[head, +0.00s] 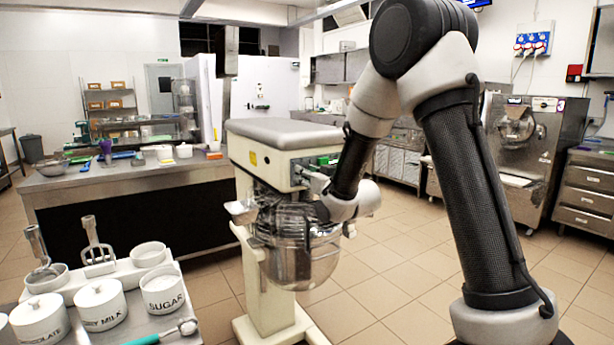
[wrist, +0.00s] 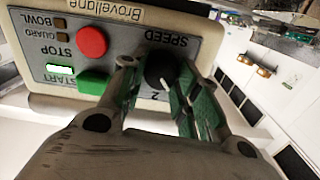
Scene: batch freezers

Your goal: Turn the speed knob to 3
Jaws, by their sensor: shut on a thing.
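The black speed knob (wrist: 160,68) is on the grey control panel (wrist: 50,42) of a cream stand mixer, upside down in the wrist view. My gripper (wrist: 157,82) has its green-padded fingers on either side of the knob and is shut on it. A white mark shows on the knob, close to a printed "2"; the other numbers are hidden by my fingers. In the head view, the mixer (head: 262,160) stands mid-frame with my gripper (head: 318,183) at its panel; the knob is hidden there.
A red STOP button (wrist: 92,41) and a green START button (wrist: 93,83) sit close beside my finger. The mixer's metal bowl (head: 300,245) hangs below my wrist. A cart with a sugar bowl (head: 163,288) and other containers stands at the front left. Tiled floor is clear at right.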

